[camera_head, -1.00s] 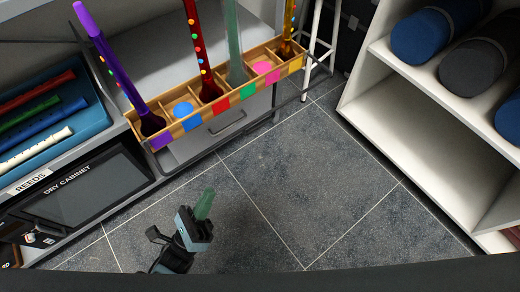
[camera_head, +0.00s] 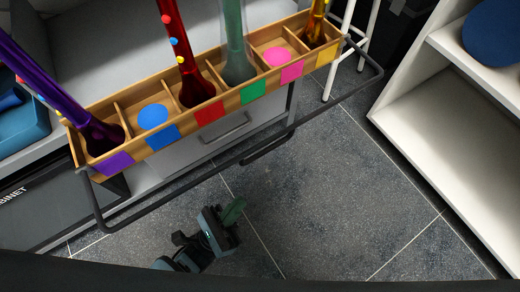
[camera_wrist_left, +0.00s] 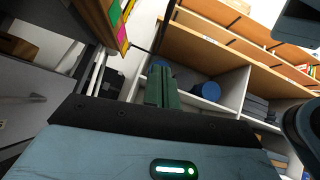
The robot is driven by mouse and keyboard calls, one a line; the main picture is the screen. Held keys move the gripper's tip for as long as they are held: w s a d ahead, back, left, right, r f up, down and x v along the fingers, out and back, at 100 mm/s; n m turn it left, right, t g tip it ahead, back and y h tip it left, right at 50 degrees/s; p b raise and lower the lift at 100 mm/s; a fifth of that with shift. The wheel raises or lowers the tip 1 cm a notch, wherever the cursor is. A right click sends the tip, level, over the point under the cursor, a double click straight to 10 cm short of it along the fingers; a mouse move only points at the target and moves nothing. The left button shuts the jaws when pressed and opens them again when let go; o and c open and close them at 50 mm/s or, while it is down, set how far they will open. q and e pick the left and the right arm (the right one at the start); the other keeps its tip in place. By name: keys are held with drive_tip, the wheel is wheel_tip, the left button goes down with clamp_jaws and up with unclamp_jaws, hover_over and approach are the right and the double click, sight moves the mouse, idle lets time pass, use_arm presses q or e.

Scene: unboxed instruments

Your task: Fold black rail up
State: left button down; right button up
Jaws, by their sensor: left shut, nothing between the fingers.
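The black rail (camera_head: 190,182) is a thin U-shaped bar with a thicker grip (camera_head: 268,145) at its middle. It sticks out in front of the wooden instrument box (camera_head: 218,112), below the coloured squares, with its ends at the box's two sides. My left gripper (camera_head: 233,211) is below and in front of the rail, apart from it, over the floor. Its green fingers are shut and empty; they also show together in the left wrist view (camera_wrist_left: 161,87). My right gripper is not in view.
The box holds several upright instruments, among them a purple one (camera_head: 50,90) and a red one (camera_head: 185,60). A grey drawer unit (camera_head: 190,150) is below. A white shelf (camera_head: 420,135) stands at right. The tiled floor (camera_head: 330,200) between is clear.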

use_arm(q)
drive_tip(key=b, duration=0.2)
approach(270, 149)
drive_tip(key=w+d+r, duration=0.1)
drive_tip(key=w+d, duration=0.2)
drive_tip(key=shift+w+d+r, duration=0.1)
drive_tip(key=shift+w+r, duration=0.15)
drive_tip(key=shift+r, duration=0.75)
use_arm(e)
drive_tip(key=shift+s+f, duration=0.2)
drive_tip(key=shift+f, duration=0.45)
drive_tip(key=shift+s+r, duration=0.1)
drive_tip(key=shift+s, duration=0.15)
